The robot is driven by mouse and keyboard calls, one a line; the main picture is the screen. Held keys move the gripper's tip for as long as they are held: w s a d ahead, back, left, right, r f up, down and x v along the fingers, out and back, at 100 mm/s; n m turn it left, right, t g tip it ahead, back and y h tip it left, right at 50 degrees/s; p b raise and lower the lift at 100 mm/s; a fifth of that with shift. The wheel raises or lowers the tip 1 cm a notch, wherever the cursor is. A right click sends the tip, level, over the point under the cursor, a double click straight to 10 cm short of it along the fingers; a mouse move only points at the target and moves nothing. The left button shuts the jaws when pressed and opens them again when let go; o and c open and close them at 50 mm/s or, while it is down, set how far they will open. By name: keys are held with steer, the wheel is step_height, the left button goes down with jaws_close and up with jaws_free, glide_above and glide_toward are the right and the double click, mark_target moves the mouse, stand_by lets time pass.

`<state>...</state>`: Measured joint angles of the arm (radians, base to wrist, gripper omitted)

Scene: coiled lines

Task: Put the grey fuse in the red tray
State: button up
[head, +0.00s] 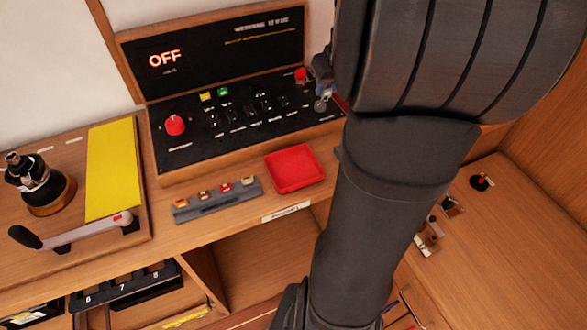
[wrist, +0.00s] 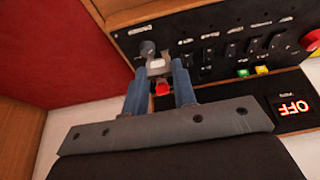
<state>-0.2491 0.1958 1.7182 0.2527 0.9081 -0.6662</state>
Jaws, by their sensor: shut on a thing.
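The red tray (head: 295,170) lies on the wooden ledge in front of the control panel, and it looks empty. My gripper (head: 323,88) is at the right end of the panel, up and to the right of the tray, partly hidden by my arm. In the wrist view my gripper (wrist: 159,70) has its two blue fingers shut on a small pale grey piece (wrist: 157,67), which looks like the grey fuse. The fingers hide much of it. I cannot tell whether it still touches the panel.
A grey rail (head: 217,200) with several small coloured fuses lies left of the tray. The black panel (head: 245,125) has switches, a red knob (head: 175,125) and a red button (head: 301,74) close to my gripper. A levered board (head: 75,235) stands at the left.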

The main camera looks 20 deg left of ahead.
steer(key=s+d+f, duration=0.4)
steer(key=s+d, duration=0.4)
steer(key=s, duration=0.5)
steer(key=a+f, duration=0.2)
steer(key=a, duration=0.2)
steer(key=a+f, duration=0.2)
steer(key=a, duration=0.1)
steer(key=a+f, duration=0.3)
steer(key=a, duration=0.1)
steer(key=shift+a, duration=0.3)
steer(key=shift+f, duration=2.1)
steer(key=o, duration=0.6)
steer(key=shift+f, duration=0.15)
steer(key=shift+c, duration=0.2)
steer(key=o, duration=0.4)
